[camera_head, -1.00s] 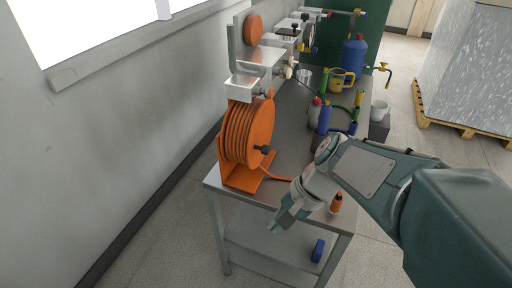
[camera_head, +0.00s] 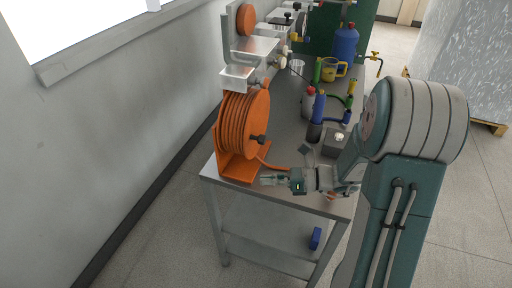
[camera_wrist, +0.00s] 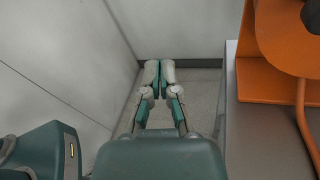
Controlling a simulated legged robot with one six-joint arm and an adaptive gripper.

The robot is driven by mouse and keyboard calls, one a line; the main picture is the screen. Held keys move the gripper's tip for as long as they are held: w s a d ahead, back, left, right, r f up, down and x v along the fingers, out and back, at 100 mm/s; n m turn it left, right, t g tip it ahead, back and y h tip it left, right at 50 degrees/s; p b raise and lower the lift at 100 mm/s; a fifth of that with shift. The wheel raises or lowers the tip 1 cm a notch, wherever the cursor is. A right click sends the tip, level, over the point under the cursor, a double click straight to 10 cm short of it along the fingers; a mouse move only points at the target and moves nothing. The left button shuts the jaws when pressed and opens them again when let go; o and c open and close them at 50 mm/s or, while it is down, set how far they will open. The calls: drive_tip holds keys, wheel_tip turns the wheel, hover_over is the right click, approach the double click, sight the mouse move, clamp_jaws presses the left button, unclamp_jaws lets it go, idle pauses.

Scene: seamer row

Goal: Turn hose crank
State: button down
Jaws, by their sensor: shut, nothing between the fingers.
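The orange hose reel (camera_head: 243,128) stands in its orange bracket on the left front of the metal bench. Its dark crank knob (camera_head: 259,139) sticks out from the reel's right face. In the wrist view, the orange bracket (camera_wrist: 275,80) shows at the right, with a dark part at the top right corner. My gripper (camera_head: 268,180) is near the bench's front edge, below and slightly right of the crank, apart from it and pointing left. In the wrist view my gripper (camera_wrist: 160,66) has its fingertips together with nothing between them.
An orange hose (camera_head: 275,167) runs from the reel across the metal bench (camera_head: 225,185). Blue and dark bottles (camera_head: 316,112), a yellow mug (camera_head: 329,70) and a grey block (camera_head: 334,143) stand behind my arm. The wall is on the left.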

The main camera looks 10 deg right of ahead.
sight(250, 144)
drive_tip(key=w+d+f+m+t, duration=0.5)
drive_tip(key=d+f+m+t, duration=0.15)
drive_tip(key=m, duration=0.25)
drive_tip(key=shift+t+h, duration=0.4)
drive_tip(key=shift+t, duration=0.25)
drive_tip(key=x, duration=0.6)
drive_tip(key=r+x, duration=0.1)
drive_tip(key=x, duration=0.2)
drive_tip(key=shift+a, duration=0.15)
drive_tip(key=shift+w+d+r, duration=0.15)
drive_tip(key=shift+w+r, duration=0.2)
drive_tip(key=shift+r, duration=0.2)
drive_tip(key=shift+w+d+r, duration=0.15)
drive_tip(key=shift+w+r, duration=0.25)
drive_tip(key=shift+r, duration=0.15)
drive_tip(key=shift+w+d+r, duration=0.25)
drive_tip(key=shift+w+r, duration=0.1)
drive_tip(key=shift+r, duration=0.25)
drive_tip(key=shift+w+d+r, duration=0.1)
drive_tip(key=shift+w+r, duration=0.15)
drive_tip(key=shift+r, duration=0.6)
